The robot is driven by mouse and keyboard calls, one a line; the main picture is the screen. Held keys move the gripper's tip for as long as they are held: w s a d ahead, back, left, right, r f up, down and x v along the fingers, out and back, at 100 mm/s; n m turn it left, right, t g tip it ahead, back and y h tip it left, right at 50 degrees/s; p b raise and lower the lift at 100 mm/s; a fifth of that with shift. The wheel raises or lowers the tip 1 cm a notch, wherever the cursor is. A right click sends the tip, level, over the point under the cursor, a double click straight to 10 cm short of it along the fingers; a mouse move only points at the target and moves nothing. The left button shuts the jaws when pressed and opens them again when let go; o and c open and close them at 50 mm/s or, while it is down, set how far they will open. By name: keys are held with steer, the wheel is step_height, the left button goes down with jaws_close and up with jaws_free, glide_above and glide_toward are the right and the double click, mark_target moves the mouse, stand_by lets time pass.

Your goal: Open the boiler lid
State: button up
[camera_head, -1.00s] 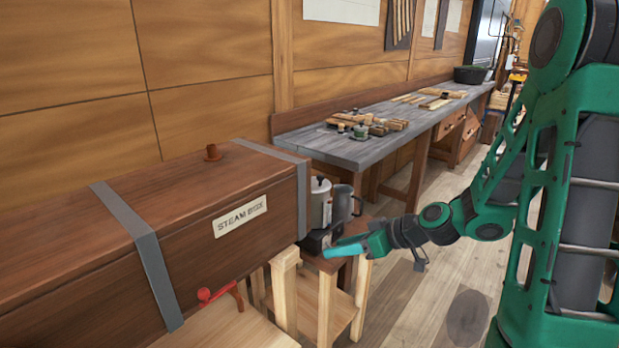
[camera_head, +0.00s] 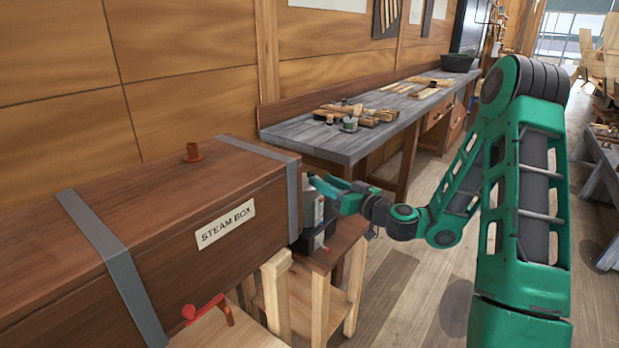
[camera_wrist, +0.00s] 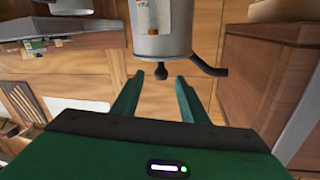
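The boiler is a grey metal cylinder (camera_head: 308,207) on a small stand beside the steam box. My gripper and wrist hide much of it, including its lid, in the head view. In the wrist view the boiler (camera_wrist: 165,18) appears upside down at the top centre. Its lid (camera_wrist: 162,53) looks closed, with a dark knob (camera_wrist: 160,73) at the middle. My gripper (camera_wrist: 160,80) is open, its two green fingers on either side of the knob in the picture. I see no contact with the knob. My gripper (camera_head: 330,186) is at the boiler's top in the head view.
The brown steam box (camera_head: 185,205) stands close on the left, with a red handle (camera_head: 205,308) at its front. A dark hose (camera_wrist: 209,67) runs beside the boiler. A grey workbench (camera_head: 345,142) with wooden pieces stands behind. The floor at right (camera_head: 400,285) is clear.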

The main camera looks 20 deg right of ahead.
mark_target(311, 173)
steer(key=x, duration=0.6)
steer(key=shift+a, duration=0.1)
jaws_close()
